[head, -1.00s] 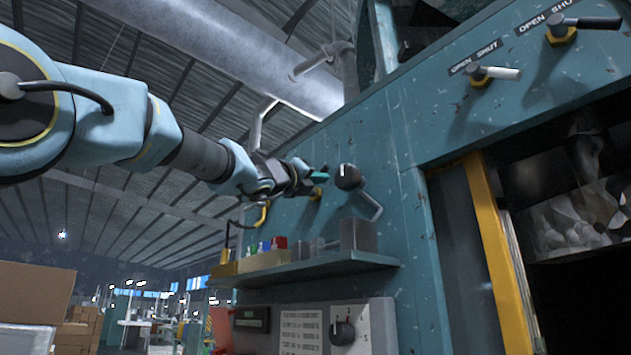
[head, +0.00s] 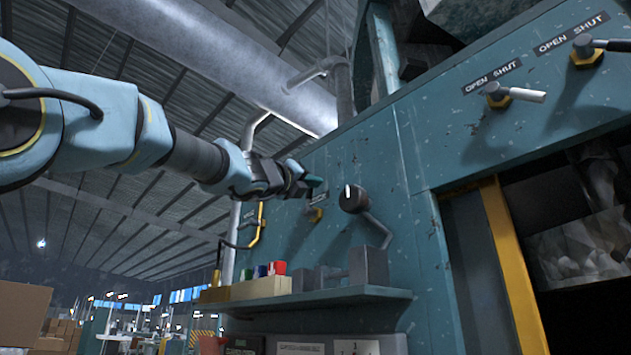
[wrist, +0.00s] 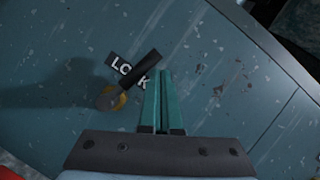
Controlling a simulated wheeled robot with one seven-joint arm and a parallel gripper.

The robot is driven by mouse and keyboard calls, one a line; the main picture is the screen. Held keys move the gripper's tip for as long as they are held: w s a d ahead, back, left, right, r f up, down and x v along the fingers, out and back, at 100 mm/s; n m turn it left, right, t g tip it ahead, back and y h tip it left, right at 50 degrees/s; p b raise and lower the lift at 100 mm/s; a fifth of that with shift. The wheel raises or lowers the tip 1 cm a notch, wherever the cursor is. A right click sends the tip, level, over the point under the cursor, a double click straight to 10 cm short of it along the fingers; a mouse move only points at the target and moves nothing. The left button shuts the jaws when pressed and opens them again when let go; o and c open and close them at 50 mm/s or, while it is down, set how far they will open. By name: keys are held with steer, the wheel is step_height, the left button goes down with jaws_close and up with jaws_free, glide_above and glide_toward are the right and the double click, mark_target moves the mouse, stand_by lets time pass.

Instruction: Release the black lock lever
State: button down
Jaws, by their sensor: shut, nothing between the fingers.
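The black lock lever (wrist: 136,70) shows in the wrist view. It runs from its round yellow-ringed hub (wrist: 112,98) up and to the right, across the white-on-black LOCK label (wrist: 118,63). In the head view only its yellow hub (head: 315,214) shows clearly on the teal panel; the lever itself is hard to make out there. My gripper (wrist: 164,74) has its teal fingers shut and empty, just right of the lever's free end. I cannot tell whether they touch it. In the head view my gripper (head: 318,181) is above the hub.
A round black knob (head: 353,198) with a bent rod sits right of the lock hub. Below is a shelf (head: 320,298) with small boxes and coloured items. Two OPEN/SHUT handles (head: 515,95) (head: 590,47) stick out at the upper right, above a dark opening.

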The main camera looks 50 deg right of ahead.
steer(key=shift+w+r, duration=0.35)
steer(key=shift+w, duration=0.15)
steer(key=shift+p, duration=0.3)
